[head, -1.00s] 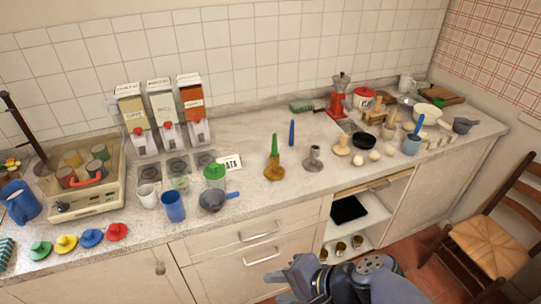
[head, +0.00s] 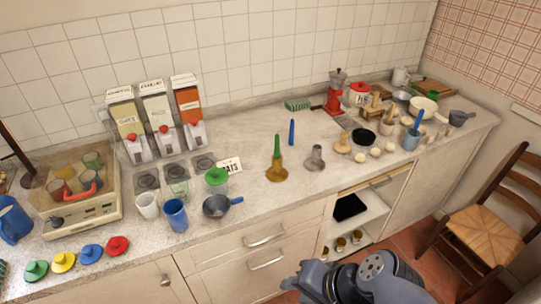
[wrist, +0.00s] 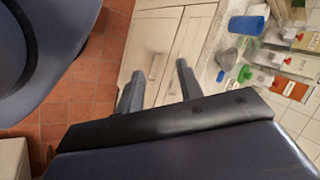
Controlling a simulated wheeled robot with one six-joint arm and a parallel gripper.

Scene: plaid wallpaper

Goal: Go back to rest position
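My gripper (head: 291,284) is low at the bottom of the head view, in front of the cabinet drawers and below the counter edge. In the wrist view my gripper (wrist: 156,82) shows two dark fingers standing apart with nothing between them. The counter (head: 330,222) is beyond it. Nothing on the counter is touched by the gripper.
Dispensers (head: 157,115), a blue cup (head: 176,215), a grey pan (head: 216,207) and several coloured lids stand on the left of the counter. An open shelf (head: 372,222) is below. A wooden chair (head: 485,225) stands at right on the tiled floor.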

